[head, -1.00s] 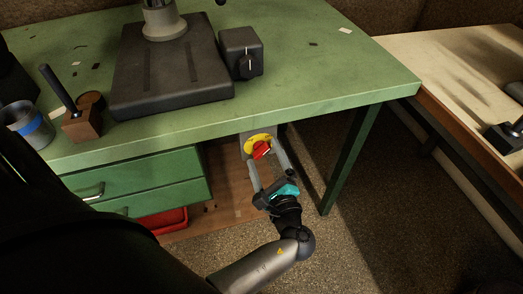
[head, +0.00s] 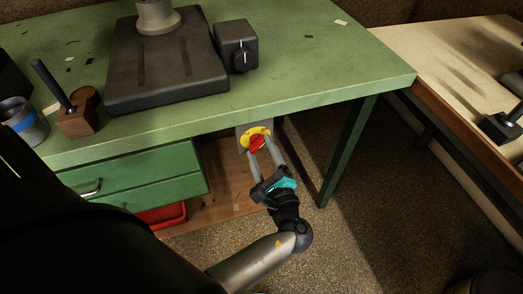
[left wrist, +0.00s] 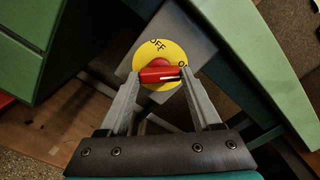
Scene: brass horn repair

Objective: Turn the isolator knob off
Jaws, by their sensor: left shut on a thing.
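The isolator knob (head: 257,144) is red and sits on a round yellow plate (head: 247,134) under the front edge of the green bench. In the left wrist view the knob (left wrist: 160,74) lies roughly level across the yellow plate (left wrist: 172,50). Its white-marked end points right, towards lettering that starts with "O" and is partly hidden. "OFF" shows at the upper left of the plate. My left gripper (head: 262,156) is shut on the knob, with one finger at each end of it. My right gripper is not in view.
The green bench (head: 300,85) overhangs the knob, with drawers (head: 140,178) to the left and a bench leg (head: 347,150) to the right. A red tray (head: 162,215) is below the drawers. A black box with a dial (head: 236,45) stands on the bench top. A pale bench (head: 450,55) is at right.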

